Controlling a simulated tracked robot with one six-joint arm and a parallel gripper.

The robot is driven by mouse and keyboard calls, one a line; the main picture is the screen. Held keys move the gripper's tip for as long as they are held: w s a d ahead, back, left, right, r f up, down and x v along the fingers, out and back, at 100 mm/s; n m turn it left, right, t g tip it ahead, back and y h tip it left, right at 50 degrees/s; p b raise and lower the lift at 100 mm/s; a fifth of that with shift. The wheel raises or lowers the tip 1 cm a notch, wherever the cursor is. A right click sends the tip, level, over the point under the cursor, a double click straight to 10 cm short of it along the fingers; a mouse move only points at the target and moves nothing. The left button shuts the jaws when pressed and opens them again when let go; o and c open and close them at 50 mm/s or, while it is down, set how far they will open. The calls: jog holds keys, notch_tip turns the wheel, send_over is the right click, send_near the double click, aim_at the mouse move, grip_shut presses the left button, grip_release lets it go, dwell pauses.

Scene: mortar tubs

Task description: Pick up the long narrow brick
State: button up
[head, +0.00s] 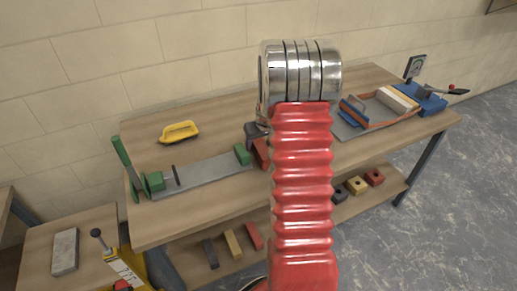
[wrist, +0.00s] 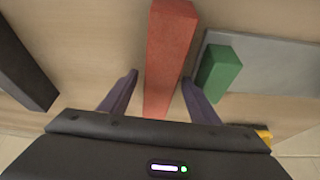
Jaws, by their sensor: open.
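A long narrow red brick (wrist: 168,60) runs between the two fingers of my gripper (wrist: 160,82) in the wrist view. The fingers are open, one on each side of the brick, and a gap shows beside each. In the head view, part of the red brick (head: 262,154) shows at the left edge of my red arm, which hides the rest. A dark part of my gripper (head: 256,131) shows just behind it.
A green block (wrist: 218,72) on a grey plate (wrist: 265,65) stands close to the right finger. A dark block (wrist: 22,65) lies at left. A yellow float (head: 179,132) lies behind; several bricks (head: 233,244) lie on the lower shelf.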

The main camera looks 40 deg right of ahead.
jog(key=shift+c, duration=0.3)
grip_shut()
dwell(0.3)
jog(key=shift+r, duration=0.1)
